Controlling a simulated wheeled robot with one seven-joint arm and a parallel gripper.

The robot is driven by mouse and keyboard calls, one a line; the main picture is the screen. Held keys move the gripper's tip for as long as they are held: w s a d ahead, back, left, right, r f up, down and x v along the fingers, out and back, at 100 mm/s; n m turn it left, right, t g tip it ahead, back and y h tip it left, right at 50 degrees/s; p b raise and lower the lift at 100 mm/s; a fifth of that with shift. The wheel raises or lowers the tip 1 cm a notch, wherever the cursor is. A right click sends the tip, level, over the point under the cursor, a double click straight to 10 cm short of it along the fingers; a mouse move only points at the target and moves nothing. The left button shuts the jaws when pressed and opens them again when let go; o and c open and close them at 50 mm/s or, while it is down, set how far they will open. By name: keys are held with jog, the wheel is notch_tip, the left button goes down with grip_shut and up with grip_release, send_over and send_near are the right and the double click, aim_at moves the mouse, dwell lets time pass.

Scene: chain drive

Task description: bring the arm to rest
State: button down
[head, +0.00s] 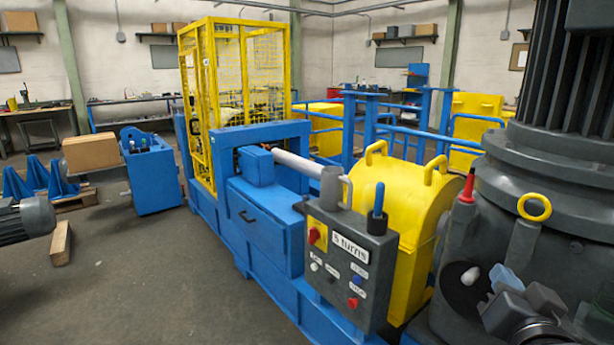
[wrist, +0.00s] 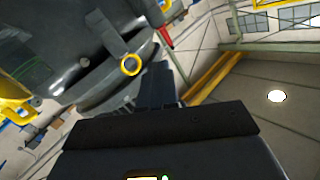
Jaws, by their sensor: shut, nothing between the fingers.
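My gripper (wrist: 158,84) shows in the wrist view as dark fingers, close together, pointing up the picture. Nothing is seen held between them. Beyond them is the big grey motor housing (wrist: 95,65) with a yellow lifting ring (wrist: 131,65); a gap to it cannot be judged from this view. In the head view, dark and light-blue parts of my arm show at the lower right, in front of the grey motor housing (head: 560,185). The fingertips cannot be made out clearly there.
A grey control box (head: 345,265) marked "5 turns" stands left of the motor, before a yellow guard (head: 385,200). A blue machine frame (head: 265,215) and yellow mesh cage (head: 215,110) extend behind.

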jog(key=s+a+f+n+y, duration=0.25)
jog(key=s+f, duration=0.35)
jog(key=s, duration=0.4)
jog(key=s+a+f+n+y, duration=0.1)
jog(key=s+a+f+n, duration=0.2)
jog(key=s+f, duration=0.6)
jog(key=s+a+r+n+g, duration=0.1)
jog(key=s+r, duration=0.1)
jog(key=s, duration=0.8)
jog(key=s+a+r+n+y, duration=0.1)
jog(key=s+r, duration=0.1)
jog(key=s, duration=0.9)
jog(key=shift+r+g, duration=0.4)
jog(key=c, duration=1.9)
grip_release()
jog(key=shift+a+y, duration=0.1)
jog(key=shift+y, duration=0.15)
